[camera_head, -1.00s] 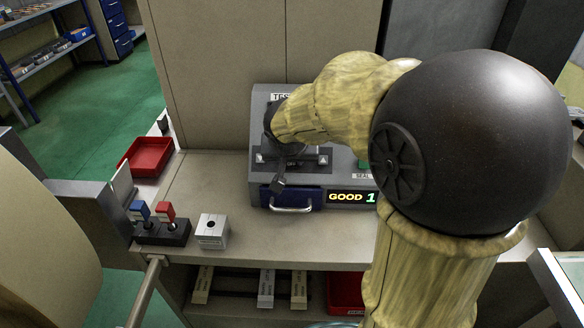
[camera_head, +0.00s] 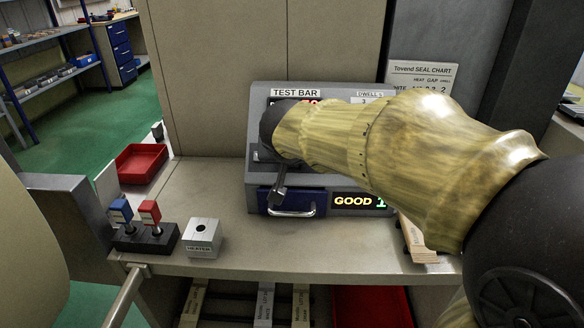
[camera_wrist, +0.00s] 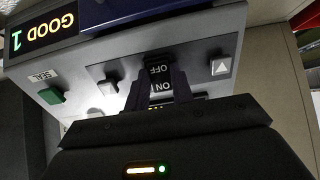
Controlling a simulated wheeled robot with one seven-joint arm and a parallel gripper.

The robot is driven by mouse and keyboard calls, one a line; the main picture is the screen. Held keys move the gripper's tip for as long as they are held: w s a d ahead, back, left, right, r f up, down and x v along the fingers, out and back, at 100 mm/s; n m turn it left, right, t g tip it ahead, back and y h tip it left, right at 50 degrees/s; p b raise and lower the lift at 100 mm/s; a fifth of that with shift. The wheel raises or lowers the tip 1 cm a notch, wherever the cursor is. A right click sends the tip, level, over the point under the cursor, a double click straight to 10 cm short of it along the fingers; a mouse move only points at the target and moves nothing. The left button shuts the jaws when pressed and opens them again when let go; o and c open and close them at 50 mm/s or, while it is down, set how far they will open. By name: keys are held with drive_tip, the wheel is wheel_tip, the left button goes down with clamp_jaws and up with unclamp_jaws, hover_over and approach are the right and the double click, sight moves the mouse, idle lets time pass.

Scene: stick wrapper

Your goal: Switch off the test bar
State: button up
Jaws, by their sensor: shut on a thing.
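The grey test bar machine (camera_head: 254,120) stands at the back of the bench, with a TEST BAR label at its top left. A partly covered red readout shows beside my arm. My gripper (camera_wrist: 161,98) is at its front panel. In the wrist view its two dark fingers are closed around a black switch (camera_wrist: 160,68) marked OFF and ON. A lit yellow strip shows between the fingers. In the head view my arm hides the switch. The display (camera_wrist: 42,28) reads GOOD 1, and it also shows in the head view (camera_head: 354,201).
A green SEAL button (camera_wrist: 51,95) and arrow buttons (camera_wrist: 221,67) flank the switch. A blue drawer (camera_head: 325,195) with a metal handle sits below. Blue and red levers (camera_head: 149,212), a metal block (camera_head: 202,236) and a red tray (camera_head: 140,163) are to the left.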

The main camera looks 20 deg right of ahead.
idle(0.3)
drive_tip(key=o, duration=1)
drive_tip(key=p+v, duration=1.7)
drive_tip(key=p, duration=0.4)
drive_tip(key=shift+a+r+p, duration=0.1)
drive_tip(key=shift+r+p, duration=0.05)
drive_tip(key=shift+p, duration=0.2)
drive_tip(key=shift+s, duration=0.25)
drive_tip(key=shift+w, duration=0.1)
